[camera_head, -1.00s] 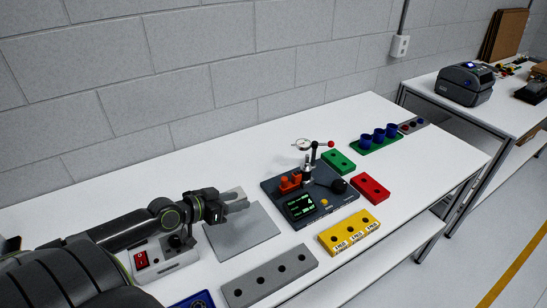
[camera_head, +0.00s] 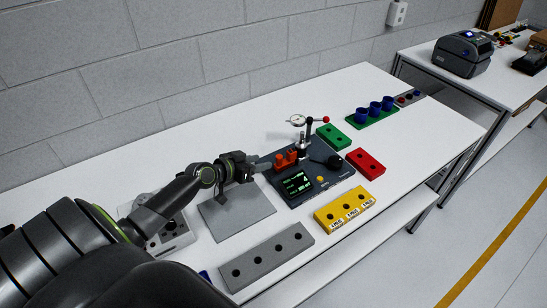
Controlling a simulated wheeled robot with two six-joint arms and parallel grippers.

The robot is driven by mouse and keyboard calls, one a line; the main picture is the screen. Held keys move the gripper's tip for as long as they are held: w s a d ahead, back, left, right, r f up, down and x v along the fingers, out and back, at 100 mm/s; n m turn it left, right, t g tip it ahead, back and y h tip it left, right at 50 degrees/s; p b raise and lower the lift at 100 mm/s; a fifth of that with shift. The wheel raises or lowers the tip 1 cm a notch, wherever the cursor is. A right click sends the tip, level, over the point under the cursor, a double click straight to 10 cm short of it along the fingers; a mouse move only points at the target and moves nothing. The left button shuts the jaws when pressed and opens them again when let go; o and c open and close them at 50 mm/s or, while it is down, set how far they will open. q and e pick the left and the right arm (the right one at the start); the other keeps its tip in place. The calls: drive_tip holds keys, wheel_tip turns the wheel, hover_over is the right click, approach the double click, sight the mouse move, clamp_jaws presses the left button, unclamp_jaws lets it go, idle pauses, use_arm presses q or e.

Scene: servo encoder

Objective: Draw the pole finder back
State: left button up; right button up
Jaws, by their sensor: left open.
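The dark test station (camera_head: 322,187) stands on the white table with a lit green display (camera_head: 296,184), an orange cradle part (camera_head: 286,158), a black knob (camera_head: 333,161) and a post with a dial gauge and a red-tipped lever (camera_head: 326,120). I cannot tell for sure which of these is the pole finder. My left gripper (camera_head: 262,165) is open at the station's left edge, its fingers pointing at the orange part. Whether they touch it cannot be told. My right gripper is not in view.
A grey mat (camera_head: 237,214) lies below my left gripper. A grey holed block (camera_head: 266,257), a yellow block (camera_head: 343,207), a red block (camera_head: 365,163) and a green block (camera_head: 333,137) surround the station. Blue cups (camera_head: 375,108) stand at the back right.

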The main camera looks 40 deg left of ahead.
sight(277, 158)
use_arm(q)
drive_tip(key=x, duration=0.6)
drive_tip(key=shift+w+d+f, duration=0.1)
drive_tip(key=shift+w+d, duration=0.05)
drive_tip(key=shift+w, duration=0.15)
clamp_jaws()
